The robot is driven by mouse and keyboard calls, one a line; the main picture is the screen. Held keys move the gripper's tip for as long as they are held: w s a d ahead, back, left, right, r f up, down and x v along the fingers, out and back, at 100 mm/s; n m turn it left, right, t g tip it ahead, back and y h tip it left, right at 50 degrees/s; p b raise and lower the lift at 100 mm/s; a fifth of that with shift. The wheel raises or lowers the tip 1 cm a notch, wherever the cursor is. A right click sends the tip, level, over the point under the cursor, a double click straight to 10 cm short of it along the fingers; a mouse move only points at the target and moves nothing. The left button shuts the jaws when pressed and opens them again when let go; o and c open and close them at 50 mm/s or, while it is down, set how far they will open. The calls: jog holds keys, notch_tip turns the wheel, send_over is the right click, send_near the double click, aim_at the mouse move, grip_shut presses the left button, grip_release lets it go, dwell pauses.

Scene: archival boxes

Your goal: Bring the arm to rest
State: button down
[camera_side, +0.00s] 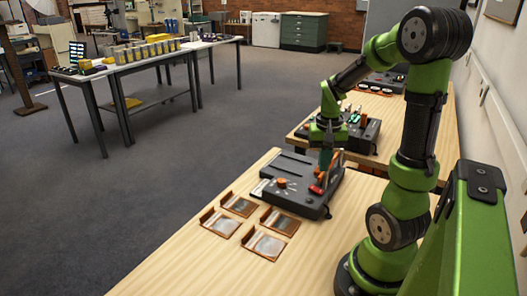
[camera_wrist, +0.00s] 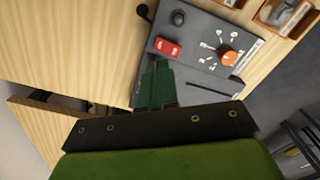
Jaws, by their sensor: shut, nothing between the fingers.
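My gripper (camera_side: 325,160) points down over the right end of a dark grey device (camera_side: 306,203) on the wooden table. It is shut with nothing held. In the wrist view the green fingers of my gripper (camera_wrist: 155,80) are together, above the device's panel (camera_wrist: 200,68). The panel has an orange knob (camera_wrist: 229,57) with white marks around it, a red block-like part (camera_wrist: 167,47) and a dark round knob (camera_wrist: 178,18). I cannot tell from these views whether the fingertips touch the panel.
Several shallow brown trays (camera_side: 240,205) lie to the left of the device. A second wooden table (camera_side: 300,133) behind carries another dark device (camera_side: 358,133). The near part of the wooden table (camera_side: 180,260) is bare. A wall (camera_side: 495,110) stands at the right.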

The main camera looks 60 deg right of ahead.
jog(key=shift+f, duration=0.1)
jog(key=w+a+r+n+t+y, duration=0.1)
jog(key=a+r+n+t, duration=0.2)
jog(key=a, duration=0.9)
jog(key=w+a+r+n+t+y, duration=0.1)
jog(key=a+r+n+t, duration=0.3)
jog(key=a+r, duration=0.4)
jog(key=a+n, duration=0.1)
jog(key=a, duration=0.3)
jog(key=shift+w+r, duration=0.15)
jog(key=shift+r, duration=0.25)
